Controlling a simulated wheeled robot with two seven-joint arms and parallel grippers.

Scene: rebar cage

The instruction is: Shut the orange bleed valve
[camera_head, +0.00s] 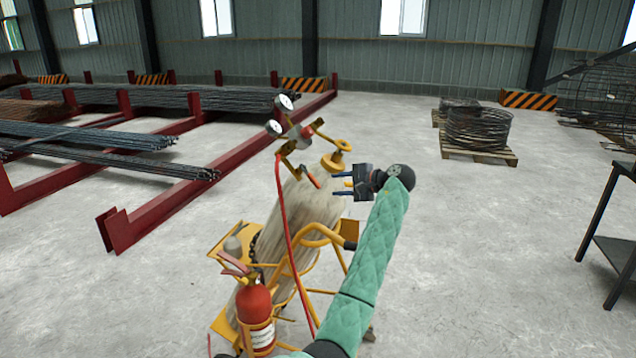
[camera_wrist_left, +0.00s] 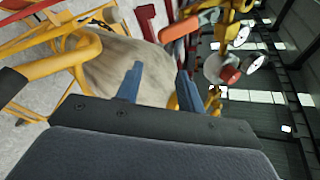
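An orange lever, which looks like the bleed valve handle (camera_head: 313,181), hangs below the regulator (camera_head: 299,137) at the top of a beige gas cylinder (camera_head: 296,222). It also shows in the left wrist view (camera_wrist_left: 179,29), beyond the fingertips. My left gripper (camera_head: 338,184) is just right of the lever, with its blue fingers pointing left. In the left wrist view its fingers (camera_wrist_left: 160,80) stand apart with nothing between them, and the cylinder is behind the gap. The gripper and the lever look apart. My right gripper is not in view.
The yellow cart (camera_head: 318,236) carries the cylinder and a red fire extinguisher (camera_head: 255,312). A red hose (camera_head: 285,220) runs down from the regulator. A yellow handwheel (camera_head: 336,160) is close above the gripper.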

